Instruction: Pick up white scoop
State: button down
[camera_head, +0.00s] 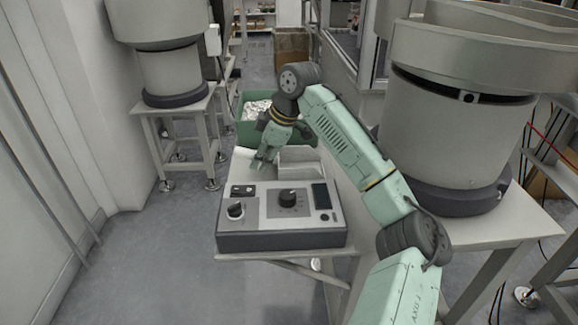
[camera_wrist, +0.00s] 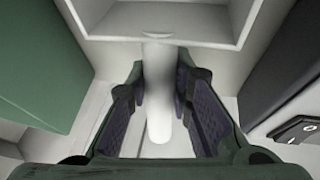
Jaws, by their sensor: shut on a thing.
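The white scoop shows in the wrist view as an open box-shaped body (camera_wrist: 160,28) at the top, with a rounded white handle (camera_wrist: 158,105) running down between my fingers. My gripper (camera_wrist: 160,75) has one finger on each side of the handle and is shut on it. In the head view my gripper (camera_head: 263,160) points down at the table behind the control box. The scoop body (camera_head: 300,158) shows just to its right, low over or on the table; I cannot tell whether it touches. My fingers hide most of the handle there.
A grey control box (camera_head: 290,220) with knobs stands at the table's front, close to my gripper. A green bin (camera_head: 246,132) with shiny contents is behind. A large grey bowl feeder (camera_head: 450,130) stands right of my arm, another (camera_head: 165,50) at left. Floor at left is clear.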

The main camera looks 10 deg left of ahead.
jog(key=shift+r, duration=0.15)
notch_tip(320, 180, up, 12)
jog(key=s+d+b, duration=0.1)
jog(key=s+d, duration=0.1)
jog(key=s, duration=0.6)
jog(key=s+d+b, duration=0.1)
jog(key=s+d, duration=0.2)
jog(key=s, duration=0.6)
jog(key=shift+s, duration=0.15)
